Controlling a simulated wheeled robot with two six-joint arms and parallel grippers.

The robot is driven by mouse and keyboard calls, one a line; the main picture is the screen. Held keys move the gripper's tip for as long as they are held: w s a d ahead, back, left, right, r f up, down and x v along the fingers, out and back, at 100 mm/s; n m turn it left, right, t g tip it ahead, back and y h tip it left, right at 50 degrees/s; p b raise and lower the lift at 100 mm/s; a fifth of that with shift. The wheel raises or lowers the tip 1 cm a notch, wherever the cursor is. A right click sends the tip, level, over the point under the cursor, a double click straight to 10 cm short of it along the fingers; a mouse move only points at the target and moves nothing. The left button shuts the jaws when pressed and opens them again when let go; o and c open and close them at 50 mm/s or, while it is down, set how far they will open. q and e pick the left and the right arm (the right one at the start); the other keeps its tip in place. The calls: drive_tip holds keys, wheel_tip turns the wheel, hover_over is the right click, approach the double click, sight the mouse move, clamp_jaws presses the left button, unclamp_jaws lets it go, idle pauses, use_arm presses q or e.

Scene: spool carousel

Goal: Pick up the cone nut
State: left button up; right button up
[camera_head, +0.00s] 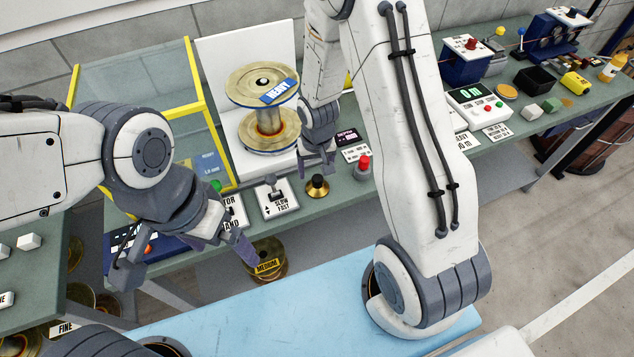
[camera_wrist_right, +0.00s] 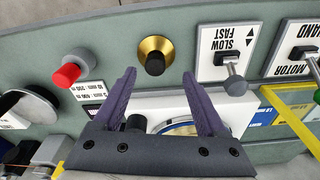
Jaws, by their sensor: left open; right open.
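The cone nut (camera_head: 317,186), a brass disc with a black knob, appears to stand on the green bench near its front edge. It also shows in the right wrist view (camera_wrist_right: 155,56), just beyond and roughly between my right fingertips. My right gripper (camera_head: 317,164) is open and empty, above and just behind the nut in the head view; I see no contact. My left gripper (camera_head: 184,258) is open and empty over the bench's front edge, to the left of the nut.
A brass spool marked HEAVY (camera_head: 262,110) stands behind the nut. A red-knobbed control (camera_head: 363,166) is to its right, and the SLOW/FAST switch (camera_head: 277,197) to its left. A yellow-framed clear guard (camera_head: 190,90) is at the left. A MEDIUM spool (camera_head: 267,258) is below the bench.

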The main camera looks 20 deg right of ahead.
sight(318, 178)
drive_tip(key=f, duration=0.3)
drive_tip(key=w+d+f, duration=0.1)
drive_tip(key=f, duration=0.1)
drive_tip(key=shift+f+b, duration=0.3)
drive_tip(key=shift+b, duration=0.1)
drive_tip(key=shift+r, duration=0.1)
drive_tip(key=shift+s, duration=0.1)
clamp_jaws()
